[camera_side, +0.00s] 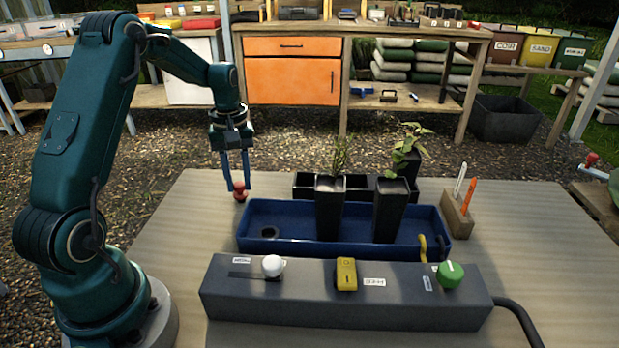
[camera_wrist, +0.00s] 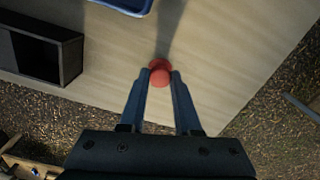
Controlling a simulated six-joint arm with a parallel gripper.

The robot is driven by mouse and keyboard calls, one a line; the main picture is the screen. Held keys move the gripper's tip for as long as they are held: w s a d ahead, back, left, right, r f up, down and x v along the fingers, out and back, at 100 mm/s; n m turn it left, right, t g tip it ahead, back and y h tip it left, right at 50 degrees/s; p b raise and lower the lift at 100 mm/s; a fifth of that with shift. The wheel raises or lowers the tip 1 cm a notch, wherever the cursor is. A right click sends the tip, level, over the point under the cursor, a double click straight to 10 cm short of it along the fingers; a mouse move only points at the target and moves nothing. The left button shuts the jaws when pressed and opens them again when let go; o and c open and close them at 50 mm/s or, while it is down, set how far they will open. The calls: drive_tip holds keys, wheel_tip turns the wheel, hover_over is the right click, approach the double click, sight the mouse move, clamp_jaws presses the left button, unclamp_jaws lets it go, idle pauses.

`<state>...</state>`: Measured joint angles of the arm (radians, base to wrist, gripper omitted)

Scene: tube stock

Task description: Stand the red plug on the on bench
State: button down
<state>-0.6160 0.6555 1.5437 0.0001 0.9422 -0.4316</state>
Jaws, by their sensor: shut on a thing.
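The red plug (camera_side: 239,190) is at the left back of the bench (camera_side: 178,232), left of the blue tray. My gripper (camera_side: 236,184) points straight down with its two blue fingers shut on the plug's round top. In the wrist view the plug (camera_wrist: 160,74) sits between the fingertips (camera_wrist: 160,80), its round knob nearest me and a wider part beyond it. The plug looks upright and at or very near the bench top; I cannot tell whether its base touches. The blue tray (camera_side: 345,247) has a dark round hole (camera_side: 267,233) at its left end.
Two tall black pots with plants (camera_side: 330,205) stand in the tray. A black divided box (camera_side: 303,185) is behind it. A wooden block with two labels (camera_side: 457,217) is at right. A grey control box (camera_side: 320,308) lies in front. Bench around the plug is clear.

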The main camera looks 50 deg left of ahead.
drive_tip(key=shift+f, duration=0.15)
drive_tip(key=c, duration=0.5)
unclamp_jaws()
drive_tip(key=shift+r, duration=2.6)
